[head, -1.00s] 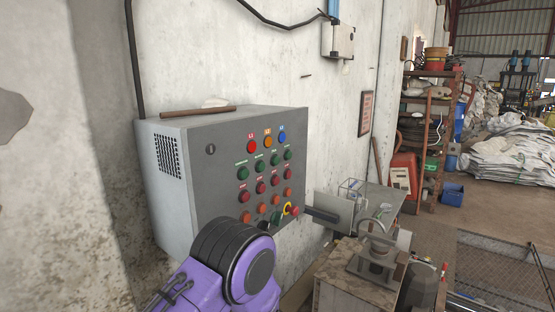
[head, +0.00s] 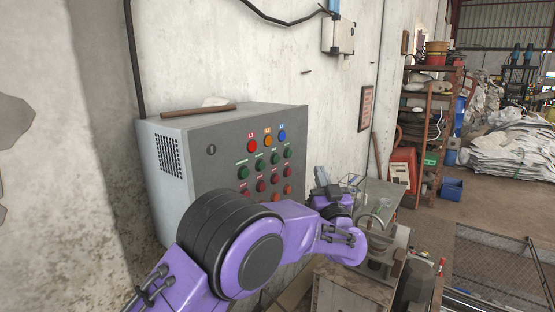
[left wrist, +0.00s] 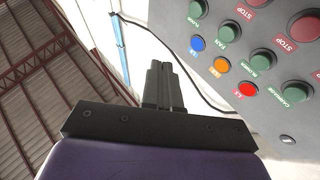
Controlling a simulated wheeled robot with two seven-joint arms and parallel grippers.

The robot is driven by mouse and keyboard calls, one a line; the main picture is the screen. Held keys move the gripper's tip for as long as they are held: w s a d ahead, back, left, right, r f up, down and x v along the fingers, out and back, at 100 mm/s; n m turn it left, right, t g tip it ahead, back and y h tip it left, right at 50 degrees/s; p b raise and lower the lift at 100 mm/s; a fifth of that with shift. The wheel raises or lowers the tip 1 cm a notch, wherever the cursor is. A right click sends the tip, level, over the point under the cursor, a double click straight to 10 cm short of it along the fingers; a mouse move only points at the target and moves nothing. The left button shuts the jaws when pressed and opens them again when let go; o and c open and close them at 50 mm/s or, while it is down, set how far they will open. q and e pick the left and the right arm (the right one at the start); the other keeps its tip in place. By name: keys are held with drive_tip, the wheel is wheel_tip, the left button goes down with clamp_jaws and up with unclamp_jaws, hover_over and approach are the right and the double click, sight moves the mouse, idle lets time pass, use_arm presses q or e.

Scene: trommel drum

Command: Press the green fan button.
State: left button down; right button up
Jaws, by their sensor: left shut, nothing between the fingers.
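The grey control cabinet (head: 215,150) on the wall carries the buttons. The green fan button (head: 275,158) is third from the left in the green row in the head view. In the left wrist view the green fan button (left wrist: 229,32), with its FAN label, is right of the fingers. My left gripper (head: 319,170) is just right of the cabinet front in the head view, fingers pointing up, apart from the buttons. Its closed fingers (left wrist: 163,65) are empty in the left wrist view. My arm hides the lower cabinet front. My right gripper is not in view.
Red, orange and blue lamps (head: 268,141) sit above the green row; red buttons (head: 261,186) sit below it. A brown bar (head: 198,110) lies on the cabinet. A metal machine (head: 350,290) stands below right. Wall right of the cabinet is mostly bare.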

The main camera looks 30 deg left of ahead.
sight(276, 159)
use_arm(q)
drive_tip(key=shift+s+a+r+m+g+y, duration=0.35)
drive_tip(key=shift+a+r+m+g+y, duration=0.25)
drive_tip(key=shift+g+y, duration=0.25)
drive_tip(key=shift+d, duration=0.1)
drive_tip(key=w+a, duration=0.1)
drive_tip(key=a, duration=0.7)
drive_tip(key=shift+a, duration=0.4)
drive_tip(key=shift+w+t, duration=0.1)
drive_tip(key=shift+t, duration=0.15)
idle(1.0)
drive_tip(key=shift+a, duration=0.45)
